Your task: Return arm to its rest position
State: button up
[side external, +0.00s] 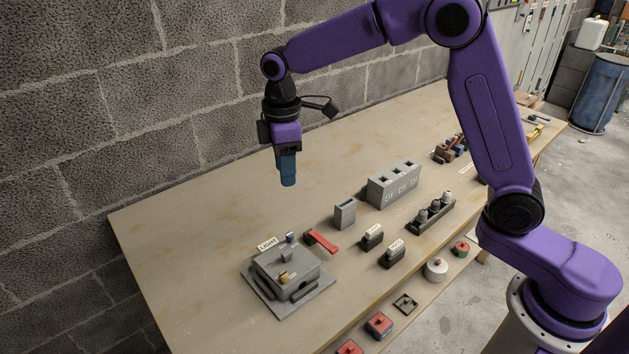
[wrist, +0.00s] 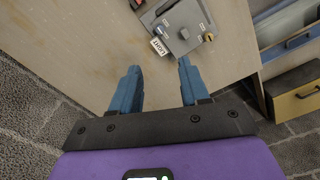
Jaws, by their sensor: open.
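My purple arm reaches over the table from the right in the side external view. My gripper (side external: 288,182) points down and hangs in the air above the far left part of the table, clear of every object. In the wrist view its two blue fingers (wrist: 158,88) stand wide apart with nothing between them. The grey box labelled LIGHT (side external: 285,268) sits on the table, in front of the gripper in the side view. The box also shows beyond the fingertips in the wrist view (wrist: 176,24).
A wooden table (side external: 190,228) runs along a grey block wall. A red-handled piece (side external: 321,240), a small grey block (side external: 344,215), a grey slotted block (side external: 393,184) and a dark rack (side external: 431,212) stand on it. A lower shelf holds several small parts. The table's left end is bare.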

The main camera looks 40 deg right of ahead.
jog(key=s+d, duration=0.4)
jog(key=s, duration=0.7)
jog(key=s+d, duration=0.4)
jog(key=s, duration=0.7)
jog(key=s+d, duration=0.4)
jog(key=s, duration=0.7)
jog(key=shift+d+f, duration=0.35)
